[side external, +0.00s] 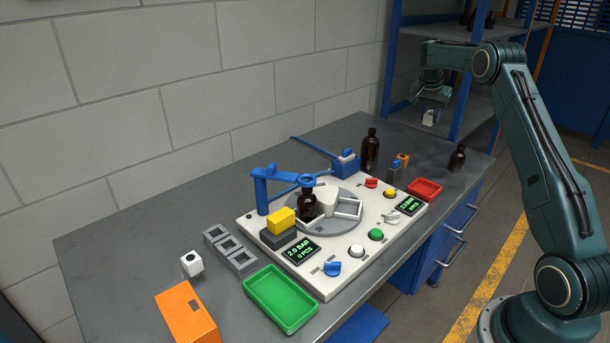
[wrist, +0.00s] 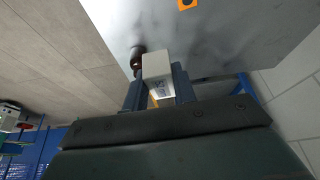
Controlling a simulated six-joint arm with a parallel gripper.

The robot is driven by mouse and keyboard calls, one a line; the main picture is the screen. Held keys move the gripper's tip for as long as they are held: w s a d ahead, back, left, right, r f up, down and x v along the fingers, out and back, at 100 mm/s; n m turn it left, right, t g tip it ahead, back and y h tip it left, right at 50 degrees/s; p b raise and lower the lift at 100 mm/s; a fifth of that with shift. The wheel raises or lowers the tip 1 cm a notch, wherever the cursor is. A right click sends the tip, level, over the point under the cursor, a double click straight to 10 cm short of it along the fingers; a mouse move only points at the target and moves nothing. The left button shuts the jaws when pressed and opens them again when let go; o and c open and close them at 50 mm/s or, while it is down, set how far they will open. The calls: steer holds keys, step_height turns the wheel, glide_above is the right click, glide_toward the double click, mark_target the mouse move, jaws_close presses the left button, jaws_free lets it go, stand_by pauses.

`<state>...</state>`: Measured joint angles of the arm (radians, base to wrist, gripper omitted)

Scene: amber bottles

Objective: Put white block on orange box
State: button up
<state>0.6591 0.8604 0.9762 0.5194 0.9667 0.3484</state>
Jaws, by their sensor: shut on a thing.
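My gripper (side external: 431,108) is raised above the far right end of the table, shut on a small white block (side external: 428,118). In the wrist view the white block (wrist: 157,68) sits between the two blue fingers (wrist: 159,88), with a dark mark on its face. A large orange box (side external: 188,315) with a dark slot lies at the table's near left, far from my gripper. Another white block with a black dot (side external: 192,264) rests just behind it. A small orange piece (side external: 403,158) stands near the back right.
A white panel (side external: 330,284) with a turntable, blue arm, buttons and displays fills the middle. A green tray (side external: 281,300), grey frame (side external: 229,249) and red tray (side external: 425,189) surround it. Brown bottles (side external: 370,151) (side external: 457,158) stand at the back right. A blue shelf post (side external: 469,83) is near my gripper.

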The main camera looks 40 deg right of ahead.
steer(key=w+a+r+n+t, duration=0.15)
steer(key=w+a, duration=0.35)
steer(key=a, duration=0.6)
steer(key=w+a+r+n+y, duration=0.1)
steer(key=w+a+n, duration=0.35)
steer(key=a, duration=0.75)
steer(key=w+a+r+n+t, duration=0.1)
steer(key=w+a, duration=0.5)
steer(key=a, duration=0.5)
steer(key=a+r+n+y, duration=0.1)
steer(key=a+r+n, duration=0.15)
steer(key=a, duration=1.65)
steer(key=s+a+n+t+y, duration=0.1)
steer(key=s+a+n, duration=0.25)
steer(key=a, duration=0.85)
steer(key=n+y, duration=0.2)
steer(key=n, duration=0.2)
glide_above(183, 309)
steer(key=s, duration=0.2)
steer(key=shift+t, duration=0.35)
steer(key=f, duration=1.3)
steer(key=shift+w, duration=0.25)
steer(key=shift+f, duration=2.1)
steer(key=shift+f, duration=0.1)
